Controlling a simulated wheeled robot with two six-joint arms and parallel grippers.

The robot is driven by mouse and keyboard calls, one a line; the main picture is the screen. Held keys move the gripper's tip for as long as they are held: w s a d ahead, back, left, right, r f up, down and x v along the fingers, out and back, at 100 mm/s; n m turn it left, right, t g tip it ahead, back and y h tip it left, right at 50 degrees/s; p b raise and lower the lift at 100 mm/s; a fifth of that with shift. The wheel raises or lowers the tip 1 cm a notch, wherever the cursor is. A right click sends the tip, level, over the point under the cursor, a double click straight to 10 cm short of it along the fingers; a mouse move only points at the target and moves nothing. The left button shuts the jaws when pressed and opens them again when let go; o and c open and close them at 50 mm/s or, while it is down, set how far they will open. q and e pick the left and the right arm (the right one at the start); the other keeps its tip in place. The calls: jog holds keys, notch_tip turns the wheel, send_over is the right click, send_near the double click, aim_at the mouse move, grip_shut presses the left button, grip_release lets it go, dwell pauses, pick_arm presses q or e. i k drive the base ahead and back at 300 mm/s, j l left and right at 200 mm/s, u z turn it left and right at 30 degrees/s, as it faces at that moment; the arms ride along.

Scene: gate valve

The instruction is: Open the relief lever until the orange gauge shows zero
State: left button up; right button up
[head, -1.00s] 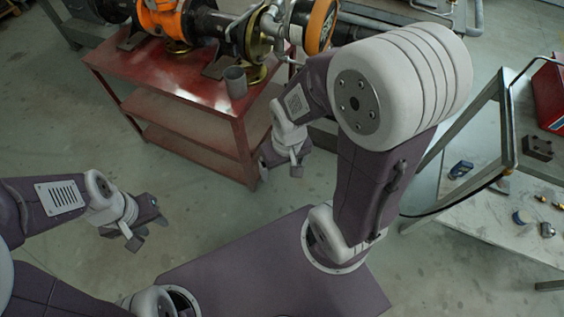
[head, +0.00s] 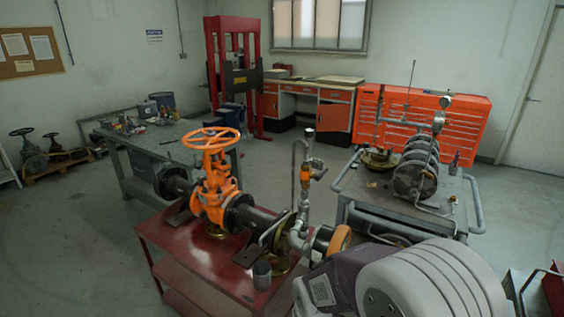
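The orange gate valve (head: 216,185) with its handwheel stands on a black pipe run on the red table. To its right, a grey bent bar (head: 274,228) slants up beside a brass-coloured flange; it may be the relief lever. A thin vertical pipe assembly (head: 306,185) with an orange fitting rises behind it. A round orange-rimmed part (head: 340,239), possibly the orange gauge, sits at the right end of the pipe; its face and reading cannot be seen. My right arm covers the area in front of it. Neither gripper shows in the head view.
A grey metal cup (head: 262,274) stands on the red table (head: 212,268) near its front edge. A grey cart (head: 460,205) with a ribbed cylinder and gauges is behind right. A workbench (head: 135,150) stands behind left. Open floor lies at left.

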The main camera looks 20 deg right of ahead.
aim_at(318, 176)
jog(key=i+l, duration=0.15)
jog(key=l, duration=0.25)
jog(key=i+l, duration=0.15)
jog(key=l, duration=0.25)
jog(key=i+l+z, duration=0.1)
jog(key=l, duration=0.3)
jog(key=i, duration=0.05)
